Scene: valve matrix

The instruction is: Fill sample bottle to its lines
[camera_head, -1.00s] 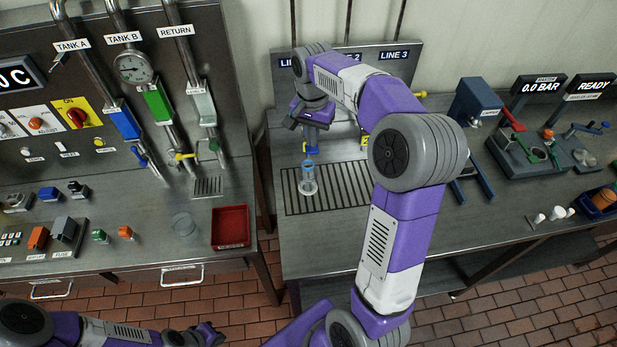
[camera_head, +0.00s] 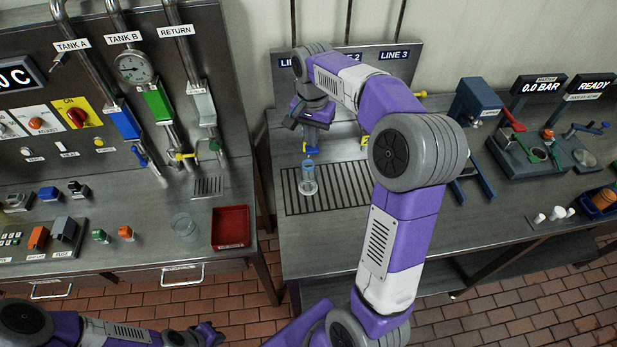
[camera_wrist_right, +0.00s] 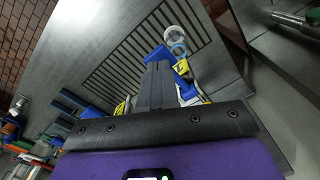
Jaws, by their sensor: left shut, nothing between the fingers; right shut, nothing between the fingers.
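The clear sample bottle (camera_head: 308,186) stands upright on the drain grate (camera_head: 345,190), below the blue tap of the left line (camera_head: 310,150). A blue band shows near its top; its fill lines and liquid level are too small to tell. In the right wrist view the bottle (camera_wrist_right: 176,42) is just beyond my fingertips, close to a blue tap part (camera_wrist_right: 158,54). My right gripper (camera_head: 293,122) is shut and empty at the left line's tap; it also shows in the right wrist view (camera_wrist_right: 158,68). My arm hides much of LINE 2. My left gripper (camera_head: 215,334) is shut and empty at the bottom.
The left bench has a red tray (camera_head: 231,228), a clear glass vessel (camera_head: 184,224) and TANK A, TANK B and RETURN pipes with handles. A blue press-like stand (camera_head: 478,104) and small white cups (camera_head: 556,214) are on the right. A gap separates the benches.

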